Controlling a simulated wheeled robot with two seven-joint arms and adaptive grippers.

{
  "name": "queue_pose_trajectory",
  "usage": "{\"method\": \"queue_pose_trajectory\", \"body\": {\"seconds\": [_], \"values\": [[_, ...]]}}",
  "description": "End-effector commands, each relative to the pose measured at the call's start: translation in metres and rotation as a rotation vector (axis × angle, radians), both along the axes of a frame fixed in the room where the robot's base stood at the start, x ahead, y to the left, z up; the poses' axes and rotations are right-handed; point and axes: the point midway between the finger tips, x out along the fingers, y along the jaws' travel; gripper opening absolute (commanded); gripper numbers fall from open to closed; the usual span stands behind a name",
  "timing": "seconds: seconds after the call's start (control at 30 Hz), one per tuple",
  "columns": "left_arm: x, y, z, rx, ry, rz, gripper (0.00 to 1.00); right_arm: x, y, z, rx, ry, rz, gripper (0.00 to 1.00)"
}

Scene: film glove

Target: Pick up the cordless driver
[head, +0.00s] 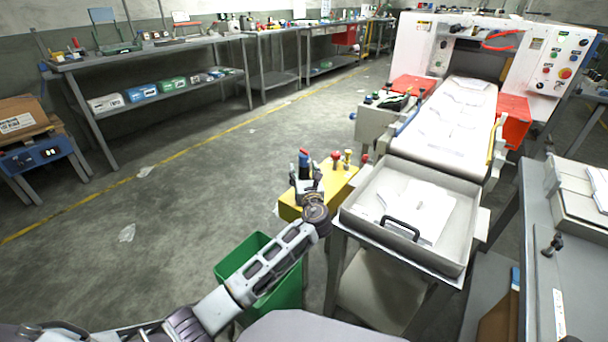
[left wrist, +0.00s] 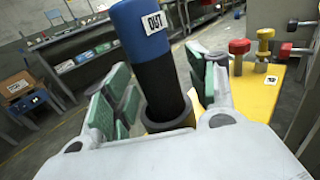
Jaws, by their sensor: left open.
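A blue and black cylindrical tool with a white label (left wrist: 140,22), which I take to be the cordless driver, stands upright in a round dark collar on a yellow stand. Its blue top (head: 303,157) shows in the head view above my left gripper (head: 306,178). The left gripper is open, with its green-padded fingers on either side of the tool in the left wrist view (left wrist: 163,88). A gap shows at the left finger; contact on the right side is unclear. The tool's lower end is hidden in the collar. My right gripper is not in view.
The yellow stand (head: 338,187) also bears red and brass-coloured knobbed pieces (left wrist: 239,48), close on the right. A green bin (head: 231,268) stands below my left arm. A grey tray (head: 362,213) with white sheets stands right of the stand. The floor to the left is mostly clear.

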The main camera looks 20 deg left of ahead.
Motion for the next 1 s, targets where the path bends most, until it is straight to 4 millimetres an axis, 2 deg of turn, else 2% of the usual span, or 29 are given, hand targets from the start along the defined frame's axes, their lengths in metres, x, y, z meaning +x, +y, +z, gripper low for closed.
{"method": "queue_pose_trajectory", "body": {"seconds": [0.2, 0.6, 1.0], "values": [[-0.0001, -0.0002, 0.0000, 0.000, 0.000, 0.000, 0.58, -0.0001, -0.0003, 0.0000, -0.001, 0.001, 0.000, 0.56], [-0.0002, -0.0002, -0.0001, 0.000, 0.000, 0.000, 0.08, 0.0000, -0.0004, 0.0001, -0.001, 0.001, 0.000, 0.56], [0.0000, -0.0001, 0.0051, 0.000, -0.002, 0.000, 0.08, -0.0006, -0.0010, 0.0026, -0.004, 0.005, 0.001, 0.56]]}}
